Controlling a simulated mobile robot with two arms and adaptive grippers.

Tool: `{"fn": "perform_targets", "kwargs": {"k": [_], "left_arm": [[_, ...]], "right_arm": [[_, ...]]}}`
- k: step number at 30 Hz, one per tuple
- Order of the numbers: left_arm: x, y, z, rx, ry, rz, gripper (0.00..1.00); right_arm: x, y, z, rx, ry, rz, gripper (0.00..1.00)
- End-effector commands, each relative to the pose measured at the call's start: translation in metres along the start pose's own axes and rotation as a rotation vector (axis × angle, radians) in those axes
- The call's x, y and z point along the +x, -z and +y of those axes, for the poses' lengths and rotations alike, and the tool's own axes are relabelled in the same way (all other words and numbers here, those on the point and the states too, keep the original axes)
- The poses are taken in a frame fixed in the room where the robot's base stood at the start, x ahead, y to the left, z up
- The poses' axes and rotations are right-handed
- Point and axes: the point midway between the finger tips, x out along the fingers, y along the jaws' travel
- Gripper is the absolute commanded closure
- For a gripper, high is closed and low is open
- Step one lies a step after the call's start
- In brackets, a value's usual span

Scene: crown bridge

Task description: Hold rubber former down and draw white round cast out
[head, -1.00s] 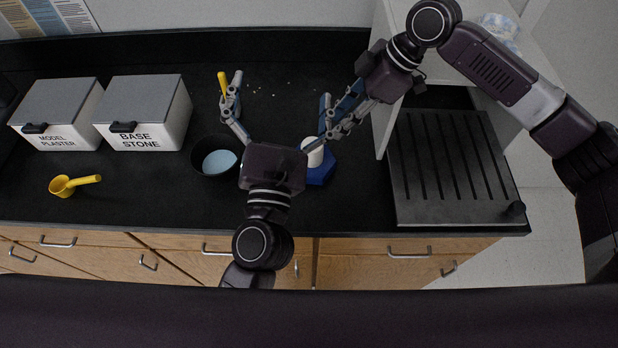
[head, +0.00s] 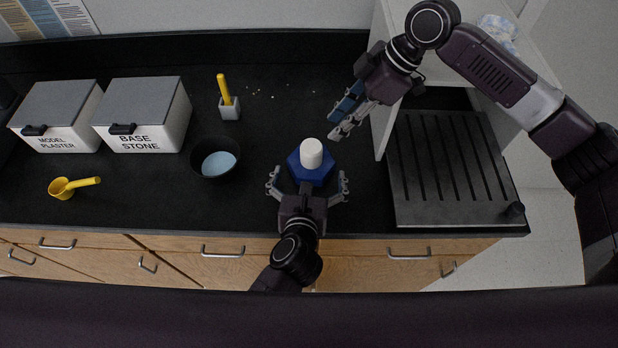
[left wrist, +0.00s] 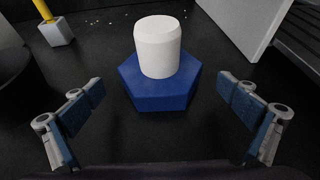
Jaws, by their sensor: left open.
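The blue hexagonal rubber former (head: 311,176) stands on the black counter, with the white round cast (head: 311,152) upright in its middle. In the left wrist view, the former (left wrist: 160,94) and cast (left wrist: 157,48) lie ahead, between and beyond my fingers. My left gripper (head: 308,178) is wide open and empty, its fingers to either side of the former's near part, apart from it; it also shows in the left wrist view (left wrist: 160,92). My right gripper (head: 336,126) hangs up and right of the cast, clear of it, holding nothing visible. Its fingers look near each other, but the angle hides their gap.
A black bowl with pale blue contents (head: 217,160) stands left of the former. Behind it is a grey holder (head: 229,107) with a yellow-handled tool. A yellow scoop (head: 66,188) and two bins are farther left. A white panel (head: 381,118) and grooved tray (head: 450,210) stand right.

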Motion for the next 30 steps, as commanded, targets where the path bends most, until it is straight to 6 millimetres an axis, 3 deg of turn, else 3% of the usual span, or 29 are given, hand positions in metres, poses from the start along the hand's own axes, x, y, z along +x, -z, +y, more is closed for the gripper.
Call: {"fn": "perform_targets", "kwargs": {"k": [3, 9, 20, 30], "left_arm": [[0.020, -0.001, 0.000, 0.000, 0.000, -0.002, 0.00], [0.040, -0.001, -0.001, 0.000, 0.001, -0.001, 0.00], [0.045, -0.001, 0.000, -0.002, 0.001, -0.002, 0.00], [0.045, -0.001, -0.001, -0.001, 0.001, -0.002, 0.37]], "right_arm": [[0.000, 0.000, 0.000, 0.000, 0.000, 0.000, 0.71], [0.000, 0.000, 0.000, 0.000, 0.000, 0.000, 0.71], [0.000, 0.000, 0.000, 0.000, 0.000, 0.000, 0.71], [0.000, 0.000, 0.000, 0.000, 0.000, 0.000, 0.71]]}}
